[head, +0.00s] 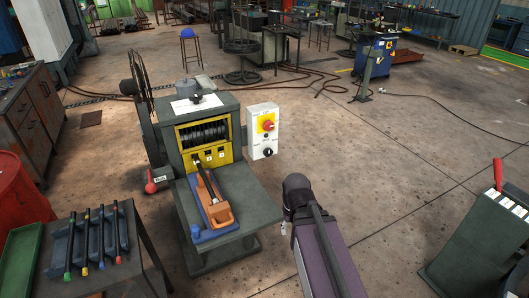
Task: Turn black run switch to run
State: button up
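The black run switch (268,152) is a small round knob low on the white control box (254,147). A pale mark shows on the knob, but its labels are too small to read, so I cannot tell its setting. Above it a red rotary switch (267,125) sits on a yellow plate. The box is at the right side of the grey capstan machine (222,103). My purple arm rises from the bottom edge, right of and nearer than the box, apart from it in the picture. I cannot make out my gripper; the arm's dark end hides it.
The machine's grey table (255,205) juts forward below the box, carrying an orange tool (219,213) on a blue tray. A rack of handled rods (92,245) stands at lower left. Floor right of the box is clear.

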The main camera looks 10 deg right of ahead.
jog(key=o, duration=0.5)
jog(key=shift+w, duration=0.1)
jog(key=w+t+y+b, duration=0.1)
jog(key=w+t+b, duration=0.1)
jog(key=w, duration=0.4)
jog(key=w+a+f+n+t+y+b, duration=0.1)
jog(key=w+t+y+b, duration=0.1)
jog(key=w, duration=0.4)
jog(key=w+a+f+n+t+y+b, duration=0.1)
jog(key=w, duration=0.6)
jog(key=shift+t+y+b, duration=0.3)
jog(key=shift+t+b, duration=0.1)
jog(key=w+d+r+t+b, duration=0.1)
jog(key=w+d+t, duration=0.1)
jog(key=w, duration=0.2)
jog(key=w+d+r+t+b, duration=0.1)
jog(key=w+d+t, duration=0.1)
jog(key=w, duration=0.3)
jog(key=w+d+r+t+b, duration=0.1)
jog(key=w+d+r+t, duration=0.1)
jog(key=w, duration=0.3)
jog(key=shift+w+d+t+y+b, duration=0.2)
jog(key=shift+d+t+y+b, duration=0.1)
jog(key=shift+t+y+b, duration=0.1)
